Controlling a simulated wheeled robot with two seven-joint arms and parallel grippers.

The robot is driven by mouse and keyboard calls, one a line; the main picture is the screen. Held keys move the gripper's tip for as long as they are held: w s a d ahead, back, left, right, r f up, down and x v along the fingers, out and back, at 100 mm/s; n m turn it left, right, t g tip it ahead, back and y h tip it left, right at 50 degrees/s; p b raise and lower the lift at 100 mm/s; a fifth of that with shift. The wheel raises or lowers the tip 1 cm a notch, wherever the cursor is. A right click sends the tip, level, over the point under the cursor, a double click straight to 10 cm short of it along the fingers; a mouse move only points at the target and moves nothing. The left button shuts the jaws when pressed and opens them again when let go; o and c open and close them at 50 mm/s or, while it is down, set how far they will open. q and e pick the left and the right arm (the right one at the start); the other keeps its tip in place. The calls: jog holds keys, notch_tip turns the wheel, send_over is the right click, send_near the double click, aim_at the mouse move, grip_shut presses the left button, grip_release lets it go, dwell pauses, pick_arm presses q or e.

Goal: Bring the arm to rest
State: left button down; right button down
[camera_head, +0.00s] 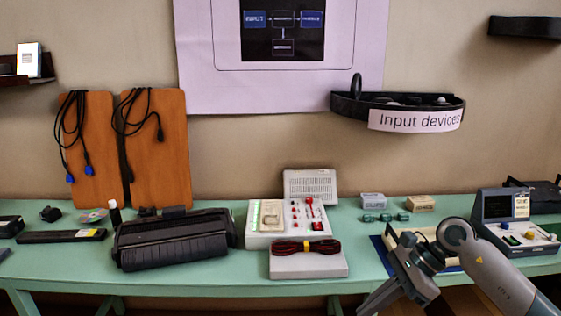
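My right arm comes in from the lower right, and its grey gripper (388,303) hangs in front of the green table's (215,287) front edge. Its fingers point down and to the left, spread apart, with nothing seen between them. The fingertips are close to the bottom edge of the picture. Behind the gripper and wrist lies a cream tray (398,238) on a blue mat (379,249), both partly hidden by the arm. My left gripper is not in view.
A grey box with coiled red and black cables (307,268) stands left of the gripper. A black printer-like device (172,241) is farther left. A console with a screen (500,208) stands behind the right forearm. An "Input devices" shelf (345,106) hangs on the wall.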

jog(key=w+a+f+m+t+y, duration=0.55)
jog(key=a+f+m+y, duration=0.4)
jog(key=m, duration=0.65)
jog(key=d+f+m+t+h, duration=0.4)
jog(key=f+m+t, duration=0.1)
jog(key=f+m, duration=0.55)
jog(key=d+f+m+t+h, duration=0.3)
jog(key=f+m+t+h, duration=0.15)
jog(key=f+m, duration=0.6)
jog(key=s+d+f+m+g+h, duration=0.2)
jog(key=s+f+m+h, duration=0.15)
jog(key=s+f, duration=0.7)
jog(key=s+d+f+m+g+h, duration=0.25)
jog(key=s+f+m, duration=0.35)
jog(key=f, duration=0.7)
jog(key=s+f+m+g, duration=0.1)
jog(key=s+f, duration=0.3)
jog(key=s, duration=0.4)
jog(key=s+a+f+m+g+h, duration=0.1)
jog(key=s+f, duration=0.3)
jog(key=s, duration=0.4)
jog(key=s+f+m+g, duration=0.3)
jog(key=s+f, duration=0.2)
jog(key=s, duration=0.4)
jog(key=shift+a+h, duration=0.15)
jog(key=shift+h, duration=0.15)
